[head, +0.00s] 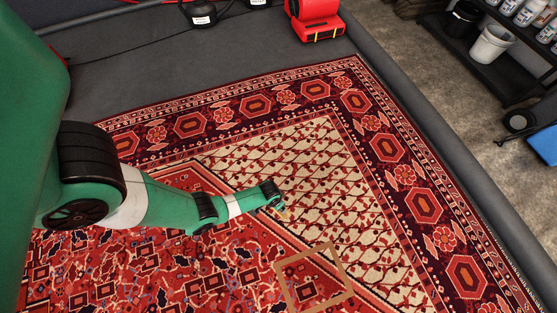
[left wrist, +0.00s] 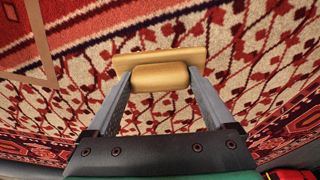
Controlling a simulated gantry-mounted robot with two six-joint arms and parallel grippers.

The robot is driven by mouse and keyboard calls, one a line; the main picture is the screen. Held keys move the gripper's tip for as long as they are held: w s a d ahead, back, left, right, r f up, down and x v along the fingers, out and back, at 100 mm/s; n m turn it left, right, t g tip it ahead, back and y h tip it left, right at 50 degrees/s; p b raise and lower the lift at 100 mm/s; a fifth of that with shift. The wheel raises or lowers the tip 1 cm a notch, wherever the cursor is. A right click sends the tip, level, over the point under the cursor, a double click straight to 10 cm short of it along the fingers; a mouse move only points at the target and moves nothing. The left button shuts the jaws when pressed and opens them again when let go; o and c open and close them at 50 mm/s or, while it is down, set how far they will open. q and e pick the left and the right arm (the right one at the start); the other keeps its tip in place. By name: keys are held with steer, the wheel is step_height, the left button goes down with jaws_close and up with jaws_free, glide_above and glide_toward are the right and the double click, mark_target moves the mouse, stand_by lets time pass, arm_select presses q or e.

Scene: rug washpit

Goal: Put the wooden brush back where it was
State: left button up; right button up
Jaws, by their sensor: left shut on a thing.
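The wooden brush (left wrist: 160,77) is a light tan block with a flat plate along its far side. My left gripper (left wrist: 160,80) is shut on it, one finger at each end of the block. In the head view, my left gripper (head: 280,207) is over the cream field of the patterned rug (head: 345,165). Only a small tan bit of the brush (head: 285,215) shows there. I cannot tell how high it is above the rug. A tan square outline (head: 339,269) lies on the rug, below and right of the gripper in the head view. My right gripper is not in view.
A red machine (head: 316,20) and dark containers (head: 199,13) stand at the back of the grey pit floor. A raised grey edge (head: 440,130) bounds the pit on the right. Beyond it are a shelf with bottles and a white bucket (head: 492,44). The rug around the square is clear.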

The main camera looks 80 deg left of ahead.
arm_select(q)
steer(key=shift+w+a+f, duration=0.2)
steer(key=shift+a+f, duration=0.1)
steer(key=shift+f, duration=0.35)
steer(key=shift+w+a, duration=0.1)
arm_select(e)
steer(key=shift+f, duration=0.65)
arm_select(q)
steer(key=f+b, duration=0.4)
steer(key=shift+w+a, duration=0.2)
steer(key=shift+a, duration=0.1)
steer(key=shift+r, duration=0.15)
steer(key=o, duration=0.9)
steer(key=shift+f, duration=0.2)
steer(key=shift+c, duration=0.2)
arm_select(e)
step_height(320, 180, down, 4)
arm_select(q)
steer(key=shift+o, duration=0.9)
steer(key=r+p, duration=0.4)
steer(key=s+r+p, duration=0.1)
steer(key=r+p, duration=0.2)
steer(key=r, duration=0.1)
steer(key=d+r+p, duration=0.1)
steer(key=r+p, duration=0.3)
steer(key=shift+s+r+p, duration=0.2)
steer(key=shift+s+p, duration=0.05)
steer(key=shift+p, duration=0.1)
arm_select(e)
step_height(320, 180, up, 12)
